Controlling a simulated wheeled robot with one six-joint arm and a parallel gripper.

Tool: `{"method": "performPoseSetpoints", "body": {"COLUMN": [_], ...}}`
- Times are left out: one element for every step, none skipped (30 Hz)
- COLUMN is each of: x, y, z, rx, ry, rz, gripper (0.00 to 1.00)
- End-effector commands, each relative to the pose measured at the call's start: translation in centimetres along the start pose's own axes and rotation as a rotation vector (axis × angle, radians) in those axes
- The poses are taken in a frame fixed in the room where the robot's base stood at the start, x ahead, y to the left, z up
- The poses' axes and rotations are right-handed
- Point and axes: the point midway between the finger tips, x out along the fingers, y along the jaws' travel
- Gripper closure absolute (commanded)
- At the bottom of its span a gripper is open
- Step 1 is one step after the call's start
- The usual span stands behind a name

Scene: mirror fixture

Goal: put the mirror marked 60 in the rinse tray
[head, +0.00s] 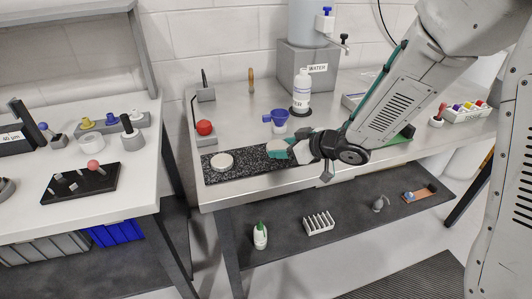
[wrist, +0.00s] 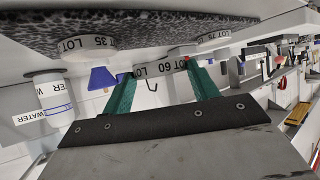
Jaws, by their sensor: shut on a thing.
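My gripper (head: 281,148) is low over the right part of a black speckled slab (head: 243,169) on the steel bench. In the wrist view, which looks upside down, its teal fingers (wrist: 160,72) are shut on the mirror marked LOT 60 (wrist: 160,66), a pale disc with a labelled rim. The mirror is at or just off the slab; I cannot tell if they touch. A disc marked LOT 35 (wrist: 86,43) and another, apparently LOT 75 (wrist: 214,36), sit on the slab. One pale disc (head: 222,161) shows on the slab's left in the head view. I cannot clearly identify the rinse tray.
A red ball-topped thing (head: 204,128) is at the bench's left. A partly hidden green surface (head: 400,137) lies right, behind my arm. A water tank (head: 307,66) stands at the back.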

Motion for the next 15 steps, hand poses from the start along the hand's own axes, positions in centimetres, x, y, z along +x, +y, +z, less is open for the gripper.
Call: {"method": "performPoseSetpoints", "body": {"x": [1.0, 1.4, 1.9, 2.2, 2.4, 2.6, 2.7, 2.9, 3.3, 3.6, 4.1, 4.7, 5.2, 5.6, 5.8], "y": [-0.4, -0.6, -0.7, -0.7, -0.8, -0.9, -0.9, -1.0, -1.1, -1.2, -1.3, -1.6, -1.8, -1.7, -1.7], "z": [-0.4, -0.6, -0.8, -0.9, -1.0, -1.1, -1.1, -1.2, -1.4, -1.5, -1.7, -2.0, -2.2, -1.7, -0.8], "rx": [-0.002, -0.001, -0.002, -0.001, -0.001, 0.000, 0.000, -0.001, -0.001, -0.001, -0.001, -0.003, -0.002, 0.002, 0.003], "ry": [0.000, 0.000, 0.000, 0.000, 0.000, 0.000, 0.000, 0.000, 0.000, 0.000, 0.001, 0.000, 0.000, -0.003, -0.004], "rz": [-0.004, -0.003, -0.002, -0.001, -0.001, -0.001, -0.001, -0.001, -0.002, -0.002, -0.002, -0.003, -0.003, -0.002, -0.001], "gripper": [0.67, 0.67, 0.67, 0.67, 0.67, 0.67, 0.67, 0.67, 0.67, 0.67, 0.67, 0.67, 0.67, 0.67, 0.67]}}
